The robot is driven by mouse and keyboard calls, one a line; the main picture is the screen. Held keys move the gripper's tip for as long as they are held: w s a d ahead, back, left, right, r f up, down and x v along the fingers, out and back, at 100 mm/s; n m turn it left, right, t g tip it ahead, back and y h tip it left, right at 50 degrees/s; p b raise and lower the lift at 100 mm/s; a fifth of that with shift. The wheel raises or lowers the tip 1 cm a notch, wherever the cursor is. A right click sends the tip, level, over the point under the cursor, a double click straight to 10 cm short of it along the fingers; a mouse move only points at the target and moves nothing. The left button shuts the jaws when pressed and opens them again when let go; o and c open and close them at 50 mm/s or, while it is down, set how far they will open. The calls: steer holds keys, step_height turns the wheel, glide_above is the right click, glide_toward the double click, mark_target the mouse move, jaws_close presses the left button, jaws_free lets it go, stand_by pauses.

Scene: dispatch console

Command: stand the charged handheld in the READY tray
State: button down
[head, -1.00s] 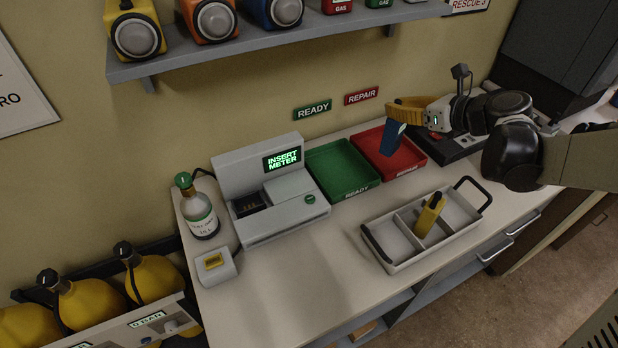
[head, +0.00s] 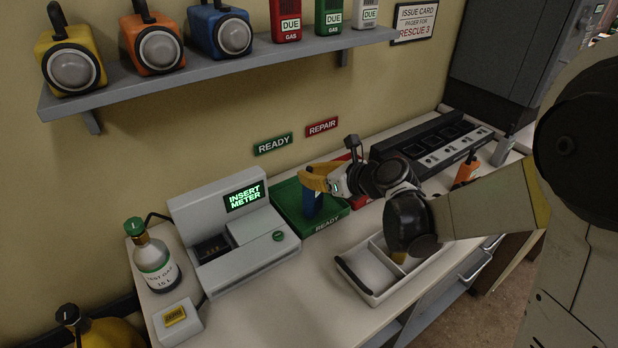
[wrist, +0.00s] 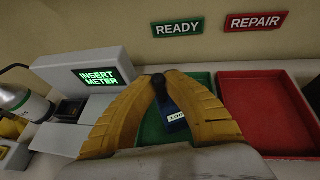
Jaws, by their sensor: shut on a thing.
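My gripper (head: 318,179) has yellow fingers and is shut on a dark blue handheld (head: 311,204). The handheld is upright, at the green READY tray (head: 288,211); I cannot tell whether its foot touches the tray floor. In the wrist view the handheld (wrist: 174,122) shows between the fingers with a small pale screen, its text too small to read with certainty. The READY tray (wrist: 203,82) lies behind and below the fingers there. My fingers and wrist hide part of the tray.
The red REPAIR tray (wrist: 268,115) is right of the READY tray. A grey meter station (head: 228,235) reading INSERT METER stands left, beside a gas bottle (head: 153,258). A divided white carrier (head: 368,275) is in front, partly behind my arm. A charger rack (head: 440,140) stands at the back right.

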steer(key=shift+r, duration=0.1)
steer(key=c, duration=1.5)
jaws_free()
steer(key=shift+c, duration=0.2)
